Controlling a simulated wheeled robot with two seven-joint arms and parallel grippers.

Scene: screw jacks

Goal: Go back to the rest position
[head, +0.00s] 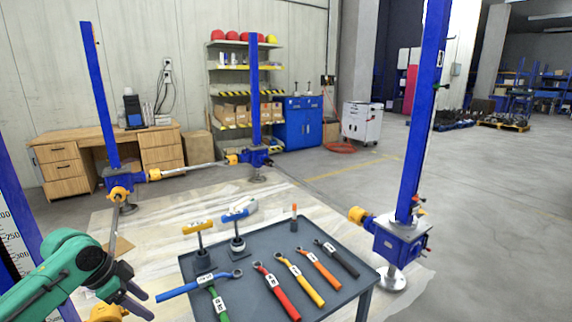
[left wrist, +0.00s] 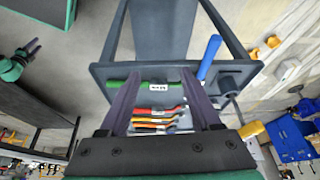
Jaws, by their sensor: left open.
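My left gripper (head: 134,299) is at the lower left of the head view, left of the grey table. Its two dark fingers are apart with nothing between them; the left wrist view shows the same open jaws (left wrist: 163,90). The table (head: 258,250) holds a blue wrench (head: 190,287) that sticks out over its left edge towards my gripper, apart from the fingers as far as I can tell. A green wrench (head: 219,305) lies beside it and also shows in the left wrist view (left wrist: 158,86).
Red (head: 277,291), yellow (head: 301,280), orange (head: 317,268) and black (head: 338,258) wrenches lie on the table, with two T-handled tools (head: 199,240) behind. Blue screw jacks stand left (head: 118,178), behind (head: 256,156) and right (head: 399,243). Open floor (head: 465,200) lies right.

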